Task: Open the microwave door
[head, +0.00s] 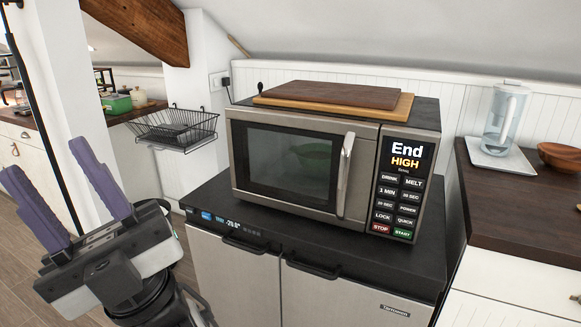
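The microwave (290,135) stands on a black-topped cabinet, with a silver front and a dark window. Its door (291,163) is shut. The silver vertical door handle (346,175) is on the door's right side, beside the control panel (402,180). The panel reads "End HIGH". My gripper (47,188) is at the lower left, well apart from the microwave and left of it. Its two purple fingers are spread apart with nothing between them. A dim greenish shape shows behind the window; I cannot tell what it is.
Two wooden boards (330,95) lie on the microwave. The cabinet below (323,292) has black handles. A black wire basket (178,130) hangs on the wall to the left. A dark wooden counter (520,206) at right holds a clear pitcher (503,117) and a brown bowl (562,156).

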